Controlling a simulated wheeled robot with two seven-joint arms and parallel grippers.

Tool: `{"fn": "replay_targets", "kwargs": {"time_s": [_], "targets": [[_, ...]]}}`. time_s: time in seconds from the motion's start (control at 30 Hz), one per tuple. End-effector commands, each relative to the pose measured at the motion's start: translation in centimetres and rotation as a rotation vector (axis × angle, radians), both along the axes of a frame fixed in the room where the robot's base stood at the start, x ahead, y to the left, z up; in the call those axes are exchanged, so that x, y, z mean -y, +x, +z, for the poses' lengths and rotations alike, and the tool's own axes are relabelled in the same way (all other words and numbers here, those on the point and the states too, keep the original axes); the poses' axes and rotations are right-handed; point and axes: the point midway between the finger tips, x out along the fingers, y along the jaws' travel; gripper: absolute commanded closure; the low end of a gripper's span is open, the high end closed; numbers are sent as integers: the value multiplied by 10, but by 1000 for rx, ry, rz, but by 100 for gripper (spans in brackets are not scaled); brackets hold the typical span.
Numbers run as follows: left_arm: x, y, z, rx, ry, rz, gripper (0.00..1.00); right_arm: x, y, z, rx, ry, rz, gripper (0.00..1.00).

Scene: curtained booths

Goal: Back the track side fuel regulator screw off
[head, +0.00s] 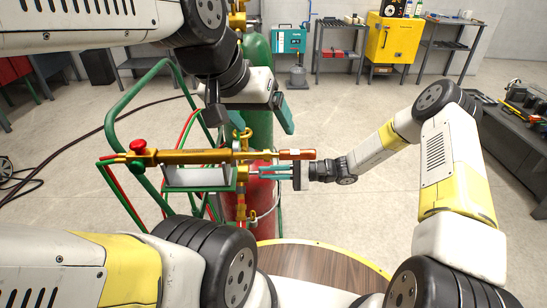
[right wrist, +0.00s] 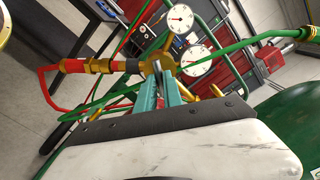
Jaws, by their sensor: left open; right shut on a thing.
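The fuel regulator (head: 241,179) is a brass body in front of the red cylinder (head: 265,195), partly hidden by the torch and holder. In the right wrist view the brass regulator (right wrist: 150,62) has two round white gauges (right wrist: 196,60) and a red hose on its left. My right gripper (head: 254,172) reaches in from the right, its teal fingers shut on the small grey regulator screw (right wrist: 159,71); the fingers hide most of it. My left gripper (head: 250,112) is open and empty above the torch, in front of the green cylinder (head: 258,60).
A brass torch (head: 210,156) with a red knob lies across a holder (head: 200,180) just above the right gripper. Green cart rails (head: 112,112) and red and green hoses stand left. A workbench stands right; the floor between is open.

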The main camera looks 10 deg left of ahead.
Motion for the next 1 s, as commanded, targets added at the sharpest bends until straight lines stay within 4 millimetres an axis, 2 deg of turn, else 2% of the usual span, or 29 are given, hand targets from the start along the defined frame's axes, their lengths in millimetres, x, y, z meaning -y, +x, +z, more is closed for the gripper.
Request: {"fn": "replay_targets", "kwargs": {"time_s": [0.33,0.6,0.87,1.0], "targets": [[0,0,0,0,0,0,17,1,1,0,45,13,-2,100],[0,0,0,0,0,0,17,1,1,0,313,89,-3,100],[0,0,0,0,0,0,17,1,1,0,327,93,-2,100],[0,0,0,0,0,0,17,1,1,0,434,125,-4,100]]}}
